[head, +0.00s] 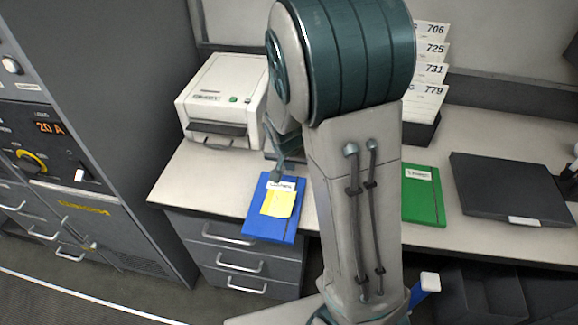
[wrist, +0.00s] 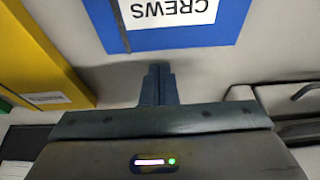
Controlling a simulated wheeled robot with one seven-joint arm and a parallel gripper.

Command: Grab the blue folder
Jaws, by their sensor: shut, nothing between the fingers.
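The blue folder (head: 268,228) lies flat on the desk at the front left in the head view. It has a white label near its far edge and a yellow note on its cover. In the wrist view the blue folder (wrist: 235,20) shows at the top, with an upside-down "CREWS" label and a dark band. My gripper (head: 279,174) is by the folder's far edge, between folder and printer. In the wrist view its fingers (wrist: 158,72) are together and empty, pointing toward the folder's label edge. I cannot tell their height above the desk.
A white printer (head: 222,95) stands behind the blue folder. A yellow folder (wrist: 45,60) is beside it, hidden by my arm in the head view. A green folder (head: 423,196), a closed dark laptop-like case (head: 510,188) and a card rack (head: 422,130) are further right.

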